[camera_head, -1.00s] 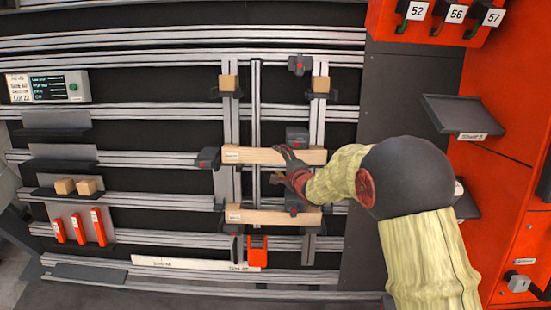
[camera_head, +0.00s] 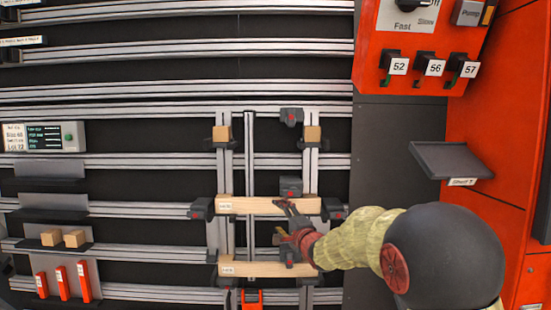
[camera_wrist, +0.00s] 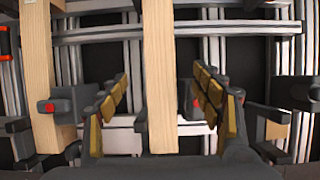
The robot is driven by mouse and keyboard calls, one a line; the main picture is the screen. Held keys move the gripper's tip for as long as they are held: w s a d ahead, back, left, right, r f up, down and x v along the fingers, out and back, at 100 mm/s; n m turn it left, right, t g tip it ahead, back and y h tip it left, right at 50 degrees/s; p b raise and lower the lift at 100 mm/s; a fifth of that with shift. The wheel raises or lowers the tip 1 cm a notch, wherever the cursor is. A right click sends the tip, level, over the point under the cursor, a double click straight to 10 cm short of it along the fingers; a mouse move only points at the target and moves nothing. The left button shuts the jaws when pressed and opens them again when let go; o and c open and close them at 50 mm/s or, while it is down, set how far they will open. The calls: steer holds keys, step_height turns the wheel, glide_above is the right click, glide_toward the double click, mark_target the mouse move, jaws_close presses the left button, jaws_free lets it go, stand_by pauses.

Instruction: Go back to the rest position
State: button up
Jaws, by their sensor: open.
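My gripper (camera_head: 291,222) is at the clamping frame in the head view, next to the upper wooden board (camera_head: 260,206). In the wrist view my gripper (camera_wrist: 165,105) is open, with its two padded fingers on either side of a wooden board (camera_wrist: 159,75). The fingers stand apart from the board, with gaps on both sides. A lower wooden board (camera_head: 262,269) lies across the frame below. My arm comes in from the lower right and hides part of the frame's right side.
Small wooden blocks (camera_head: 222,133) sit at the frame's top. Left are a display box (camera_head: 73,136) and a shelf (camera_head: 55,245) with two blocks.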

steer(key=s+d+f+n+g+h, duration=0.25)
steer(key=s+d+f+n, duration=0.2)
steer(key=f, duration=0.25)
steer(key=s+d+n+g+h, duration=0.2)
steer(key=s+d+n+g, duration=0.3)
steer(key=s, duration=0.3)
steer(key=s+d+r+n+b, duration=0.2)
steer(key=s+r+n, duration=0.1)
steer(key=s+r, duration=0.7)
steer(key=s+d+r+n+t+b, duration=0.1)
steer(key=s+d+r+n+b, duration=0.2)
steer(key=s+r, duration=0.8)
steer(key=shift+s+d, duration=0.25)
steer(key=shift+s, duration=0.3)
